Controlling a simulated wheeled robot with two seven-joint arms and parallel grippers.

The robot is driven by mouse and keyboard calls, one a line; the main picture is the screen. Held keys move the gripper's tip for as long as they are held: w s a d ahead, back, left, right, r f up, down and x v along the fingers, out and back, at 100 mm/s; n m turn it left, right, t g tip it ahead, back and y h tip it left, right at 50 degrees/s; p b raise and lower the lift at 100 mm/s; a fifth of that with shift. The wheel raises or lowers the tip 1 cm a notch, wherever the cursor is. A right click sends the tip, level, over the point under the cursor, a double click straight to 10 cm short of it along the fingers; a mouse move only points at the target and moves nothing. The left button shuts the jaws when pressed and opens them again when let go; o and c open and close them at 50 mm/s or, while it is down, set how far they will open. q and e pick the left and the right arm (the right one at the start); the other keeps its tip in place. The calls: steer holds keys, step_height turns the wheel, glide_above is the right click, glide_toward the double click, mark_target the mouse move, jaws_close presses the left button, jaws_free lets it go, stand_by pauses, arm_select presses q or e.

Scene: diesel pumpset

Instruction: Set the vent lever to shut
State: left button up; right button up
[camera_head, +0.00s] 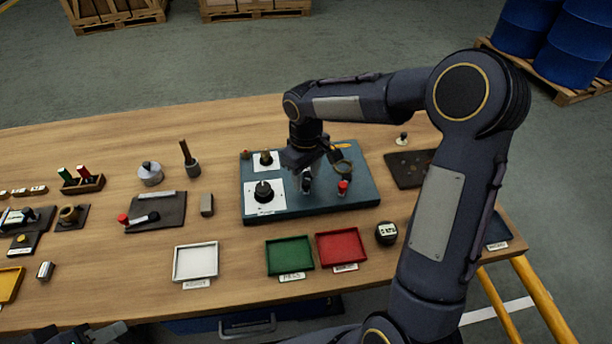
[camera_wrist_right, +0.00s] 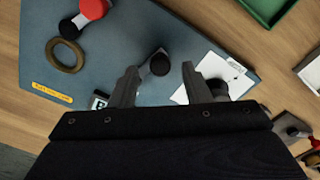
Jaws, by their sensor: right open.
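A blue-grey panel (camera_head: 325,203) lies on the workbench, carrying several controls. My right gripper (camera_head: 306,176) is over its middle, pointing down. In the right wrist view my right gripper (camera_wrist_right: 159,74) is open. A black-capped lever (camera_wrist_right: 160,62) shows between its fingertips, with a gap on each side. In the head view the gripper partly hides this lever. A red-capped lever (camera_head: 343,186) stands to its right; it also shows in the wrist view (camera_wrist_right: 93,9). I cannot read which lever is the vent. Dark parts at the lower left edge may be my left gripper (camera_head: 82,335).
A black knob (camera_head: 263,191) on a white plate and a brass ring (camera_wrist_right: 65,55) sit close to the gripper. Green (camera_head: 290,256) and red (camera_head: 341,248) trays lie in front of the panel.

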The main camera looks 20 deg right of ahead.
steer(key=shift+f, duration=0.6)
jaws_close()
